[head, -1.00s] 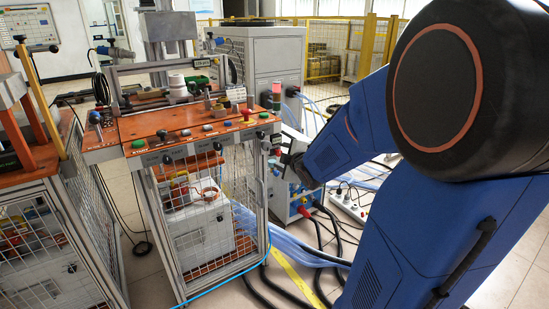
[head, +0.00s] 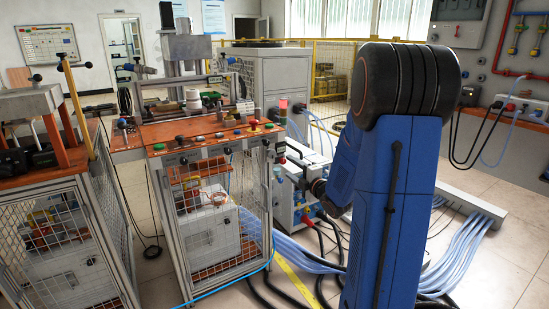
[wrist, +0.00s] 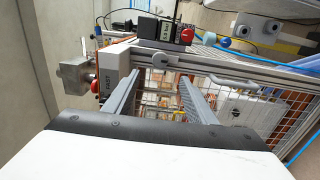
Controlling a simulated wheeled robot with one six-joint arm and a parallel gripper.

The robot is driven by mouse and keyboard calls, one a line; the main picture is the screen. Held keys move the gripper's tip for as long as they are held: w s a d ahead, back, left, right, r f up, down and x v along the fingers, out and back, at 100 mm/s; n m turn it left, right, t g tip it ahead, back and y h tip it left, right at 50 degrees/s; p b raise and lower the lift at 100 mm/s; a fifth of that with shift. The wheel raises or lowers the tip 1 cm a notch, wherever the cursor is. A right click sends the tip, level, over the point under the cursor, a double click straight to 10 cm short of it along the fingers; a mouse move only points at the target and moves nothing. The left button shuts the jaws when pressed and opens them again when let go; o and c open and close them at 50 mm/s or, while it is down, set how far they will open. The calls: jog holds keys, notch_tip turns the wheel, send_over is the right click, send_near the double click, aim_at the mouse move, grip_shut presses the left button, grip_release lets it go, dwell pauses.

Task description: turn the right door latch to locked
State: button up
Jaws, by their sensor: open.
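The caged workstation has an orange control panel (head: 200,130) above mesh doors (head: 205,205). A small dark latch (head: 227,151) shows at the upper right below the panel, too small in the head view to tell how it is turned. In the wrist view a grey rounded latch-like part (wrist: 184,60) sits on the frame rail, with a light bar running right from it. My gripper (wrist: 158,80) is open and empty; its two grey fingers point toward the rail, with the mesh behind them. I cannot tell whether the right finger touches anything.
A red knob (wrist: 187,36) on a dark box is close beyond the fingers. A grey cabinet (head: 270,80) stands behind the workstation. Hoses and cables (head: 310,250) lie on the floor to its right. Another mesh-caged station (head: 60,220) stands at left.

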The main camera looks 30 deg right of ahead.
aim_at(273, 155)
jog(key=w, duration=1.3)
jog(key=shift+w+a, duration=0.2)
jog(key=shift+w, duration=0.1)
jog(key=c, duration=1)
